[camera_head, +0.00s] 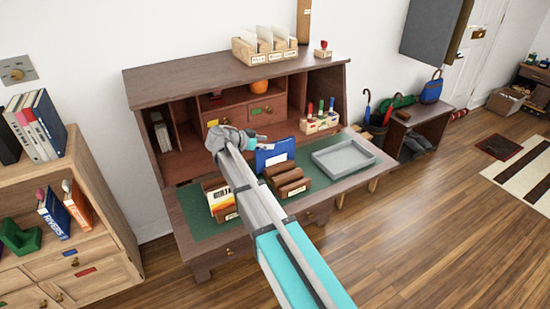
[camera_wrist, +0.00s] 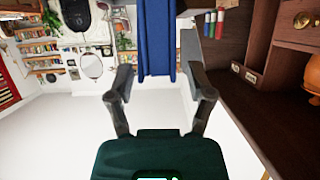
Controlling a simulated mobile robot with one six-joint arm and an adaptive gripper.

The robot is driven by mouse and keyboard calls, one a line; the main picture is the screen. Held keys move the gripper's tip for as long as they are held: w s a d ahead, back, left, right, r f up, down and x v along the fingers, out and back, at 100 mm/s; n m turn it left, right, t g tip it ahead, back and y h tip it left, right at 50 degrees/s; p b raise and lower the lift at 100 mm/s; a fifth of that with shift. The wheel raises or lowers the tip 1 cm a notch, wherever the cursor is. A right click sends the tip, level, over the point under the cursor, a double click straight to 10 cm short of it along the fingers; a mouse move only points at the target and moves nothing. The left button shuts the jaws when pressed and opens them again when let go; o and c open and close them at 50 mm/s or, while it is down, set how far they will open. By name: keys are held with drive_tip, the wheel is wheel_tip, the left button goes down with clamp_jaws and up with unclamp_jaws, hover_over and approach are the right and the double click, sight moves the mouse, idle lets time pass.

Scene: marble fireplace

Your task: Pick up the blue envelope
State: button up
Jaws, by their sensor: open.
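The blue envelope (camera_head: 281,150) stands upright on the desk, at the back of a brown slotted holder (camera_head: 289,181). In the wrist view the blue envelope (camera_wrist: 155,38) hangs down from the top edge of the picture, its near edge between my two fingertips. My gripper (camera_wrist: 161,77) is open, with one finger on each side of the envelope and gaps visible. In the head view my gripper (camera_head: 257,139) is small, at the envelope's upper left; my arm hides part of the desk.
A grey tray (camera_head: 343,157) lies on the desk's green top at the right. A letter holder (camera_head: 219,200) with cards stands at the front left. A stamp rack (camera_head: 319,124) stands behind. The desk's cubbies and upper shelf (camera_head: 195,76) rise close behind my gripper.

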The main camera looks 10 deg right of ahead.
sight(277, 143)
drive_tip(key=shift+b+x, duration=0.6)
drive_tip(key=shift+x, duration=1.25)
drive_tip(key=shift+f, duration=0.1)
clamp_jaws()
